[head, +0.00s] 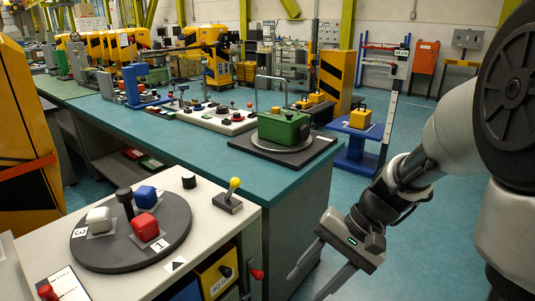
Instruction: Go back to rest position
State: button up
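My gripper (306,287) hangs at the lower right of the head view, in front of the side of the teal-topped bench and to the right of the white table. Its two grey fingers point down and to the left. They are apart, with nothing seen between them. My arm comes in from the right edge, bent down at the wrist. The gripper touches nothing that I can see.
The white table (215,215) holds a dark round turntable (105,252) with white, blue and red blocks, and a yellow-knobbed lever (231,193). The teal bench (205,140) carries a green box (284,128). A blue stand (357,145) is behind my gripper. Floor shows between.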

jog(key=s+d+r+n+t+h, duration=0.3)
jog(key=s+r, duration=0.1)
jog(key=r, duration=0.2)
jog(key=s+d+r+n+t+h, duration=0.2)
jog(key=s+r+t+h, duration=0.15)
jog(key=r, duration=0.25)
notch_tip(320, 180, up, 20)
jog(key=p, duration=1.9)
jog(key=shift+s+f, duration=0.2)
jog(key=shift+r+p, duration=0.15)
jog(key=shift+p, duration=0.25)
jog(key=shift+c, duration=1.4)
jog(key=shift+a, duration=0.1)
jog(key=shift+c, duration=0.2)
